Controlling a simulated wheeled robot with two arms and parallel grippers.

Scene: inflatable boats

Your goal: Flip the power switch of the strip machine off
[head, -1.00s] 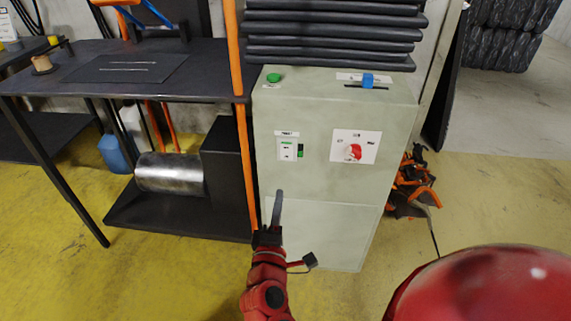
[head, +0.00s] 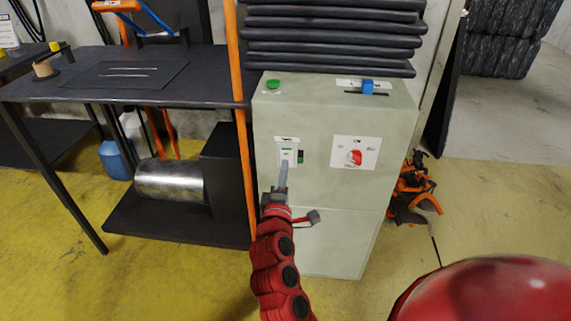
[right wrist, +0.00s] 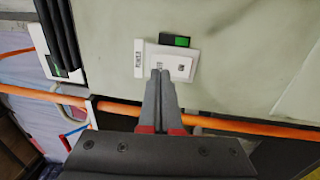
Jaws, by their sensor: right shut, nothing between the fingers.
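The strip machine (head: 335,120) is a pale green cabinet in the middle of the head view. Its power switch (head: 288,152) is a white plate with a label above it and a green light beside it, on the left of the front face. The plate also shows in the right wrist view (right wrist: 180,65). My right gripper (head: 285,166) is shut and empty, its fingertips pointing up at the plate's lower part. In the right wrist view the closed fingertips (right wrist: 160,74) overlap the plate's lower left; I cannot tell whether they touch. My left gripper is not in view.
A red knob (head: 355,157) on a white plate sits right of the switch. A green button (head: 273,85) and blue slider (head: 368,87) are on top. An orange upright (head: 240,150) and a dark table (head: 120,75) stand at the left.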

